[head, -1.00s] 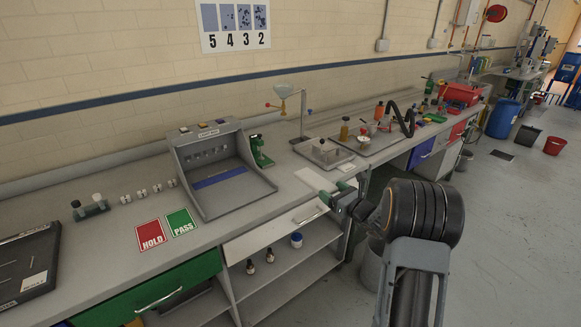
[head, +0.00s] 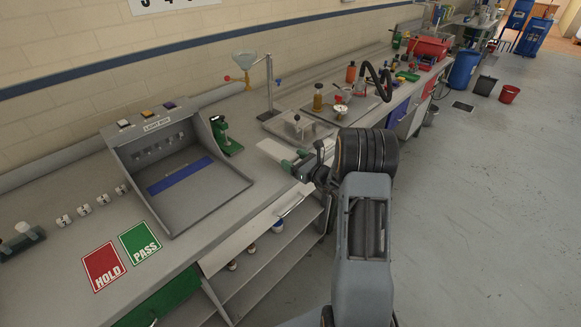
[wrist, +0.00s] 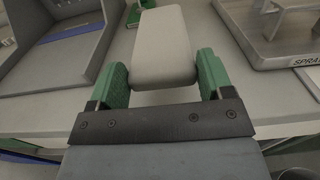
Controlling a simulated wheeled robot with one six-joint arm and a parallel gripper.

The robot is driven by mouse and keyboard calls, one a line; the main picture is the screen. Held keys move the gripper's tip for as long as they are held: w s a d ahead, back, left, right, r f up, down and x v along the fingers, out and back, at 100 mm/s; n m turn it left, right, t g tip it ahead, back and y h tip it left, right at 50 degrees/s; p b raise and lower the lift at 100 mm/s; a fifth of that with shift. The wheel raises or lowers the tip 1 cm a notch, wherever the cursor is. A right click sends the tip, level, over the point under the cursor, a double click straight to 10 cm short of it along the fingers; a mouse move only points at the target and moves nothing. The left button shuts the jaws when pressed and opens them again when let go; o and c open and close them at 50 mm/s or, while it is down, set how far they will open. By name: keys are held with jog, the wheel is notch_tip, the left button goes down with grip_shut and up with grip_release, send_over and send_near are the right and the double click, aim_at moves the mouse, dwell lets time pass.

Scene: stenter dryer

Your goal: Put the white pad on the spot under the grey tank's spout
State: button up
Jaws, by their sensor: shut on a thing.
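The white pad (wrist: 163,48) is a pale, flat block with rounded corners. It sits between the green fingers of my gripper (wrist: 164,75) in the wrist view, and its far part sticks out beyond them. In the head view the pad (head: 277,150) is above the bench's front part, right of the light box, with my gripper (head: 307,167) at its near end. A low grey tray with a grey fixture (head: 297,128) stands just beyond the pad. I cannot make out a grey tank's spout or the spot under it.
The open grey light box (head: 175,175) and a small green device (head: 225,138) stand left of the pad. A funnel on a stand (head: 243,58) rises behind. A tray with bottles (head: 350,108) is further right. A shelf (head: 262,262) lies below the bench edge.

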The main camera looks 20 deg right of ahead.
jog(key=shift+f, duration=2.3)
jog(key=shift+f, duration=0.15)
jog(key=o, duration=0.9)
